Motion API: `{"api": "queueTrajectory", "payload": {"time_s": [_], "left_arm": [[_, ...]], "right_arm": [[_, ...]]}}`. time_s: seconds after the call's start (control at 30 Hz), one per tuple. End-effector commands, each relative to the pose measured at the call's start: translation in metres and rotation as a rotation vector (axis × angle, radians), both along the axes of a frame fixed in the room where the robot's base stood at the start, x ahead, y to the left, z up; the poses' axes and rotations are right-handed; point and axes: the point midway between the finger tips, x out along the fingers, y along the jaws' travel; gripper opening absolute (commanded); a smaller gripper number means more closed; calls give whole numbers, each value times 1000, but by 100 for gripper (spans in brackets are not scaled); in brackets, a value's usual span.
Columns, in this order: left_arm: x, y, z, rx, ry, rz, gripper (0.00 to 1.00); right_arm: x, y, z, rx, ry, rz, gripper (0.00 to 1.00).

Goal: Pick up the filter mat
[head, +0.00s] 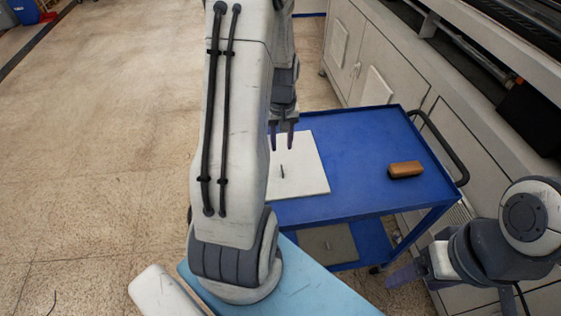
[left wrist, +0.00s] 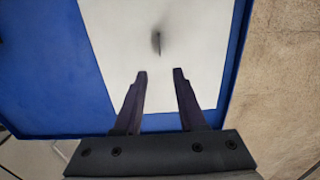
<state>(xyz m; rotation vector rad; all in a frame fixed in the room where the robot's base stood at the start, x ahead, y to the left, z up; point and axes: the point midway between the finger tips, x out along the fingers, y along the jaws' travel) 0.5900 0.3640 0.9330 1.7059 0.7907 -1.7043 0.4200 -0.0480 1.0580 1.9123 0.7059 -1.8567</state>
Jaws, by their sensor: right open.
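A white square mat, which I take to be the filter mat (head: 308,168), lies flat on the top of the blue cart, partly hidden behind my left arm. A small dark upright tab (head: 282,172) stands near its middle. The mat (left wrist: 115,40) and tab (left wrist: 157,43) also show in the left wrist view. My left gripper (head: 282,148) is open and empty above the mat; in the left wrist view the tab appears just beyond the gap between the fingertips (left wrist: 160,72). My right gripper (head: 400,278) is open at lower right, away from the mat.
The blue cart (head: 365,150) has a raised rim and a black handle (head: 440,145). An orange-brown block (head: 406,170) lies on its right side. A grey square piece (head: 328,247) lies on the lower shelf. Light cabinets (head: 375,55) stand behind the cart.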

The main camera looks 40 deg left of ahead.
Motion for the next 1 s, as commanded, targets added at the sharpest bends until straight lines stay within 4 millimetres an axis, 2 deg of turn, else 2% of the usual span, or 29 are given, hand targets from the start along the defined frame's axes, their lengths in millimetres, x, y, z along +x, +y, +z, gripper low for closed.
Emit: {"api": "queueTrajectory", "payload": {"time_s": [0.1,0.37,0.7,0.97,1.0], "left_arm": [[-1,-1,-21,-3,5,-1,40],[-1,-2,-43,-2,3,-4,40],[-4,-3,-88,-2,3,-4,40],[-3,-3,-91,0,0,-4,40],[-3,-3,-91,0,0,-4,32]], "right_arm": [[0,0,1,0,0,0,74],[0,0,3,0,0,0,74],[0,0,10,0,0,0,74],[0,0,10,0,0,0,74],[0,0,10,0,0,0,74]]}}
